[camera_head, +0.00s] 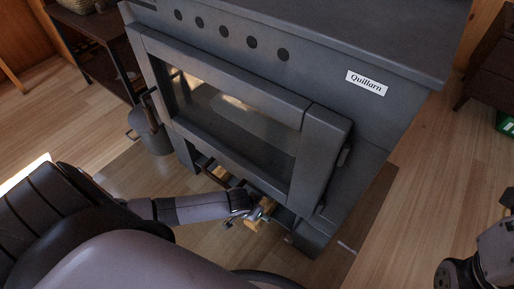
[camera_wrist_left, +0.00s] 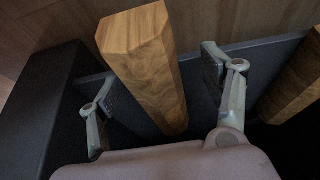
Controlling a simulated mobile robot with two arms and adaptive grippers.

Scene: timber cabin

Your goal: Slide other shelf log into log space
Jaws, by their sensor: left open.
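A wooden log (camera_wrist_left: 143,65) lies in the left wrist view between the two fingers of my left gripper (camera_wrist_left: 165,95). The fingers are open, with a gap on each side of it. A second log (camera_wrist_left: 298,75) shows at the right edge of that view, outside the fingers. Both lie on a dark shelf (camera_wrist_left: 263,48). In the head view my left gripper (camera_head: 255,214) is low at the front of the stove, beside one log (camera_head: 262,212); another log piece (camera_head: 220,172) shows further left under the stove door. My right arm shows at the right edge, but its fingertips are not visible.
The grey stove (camera_head: 372,122) with its glass door (camera_head: 235,110) stands above the shelf. A dark wall (camera_wrist_left: 40,105) borders the shelf at left in the wrist view. A bucket (camera_head: 150,132) stands left of the stove. Wooden floor (camera_head: 420,190) is clear at right.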

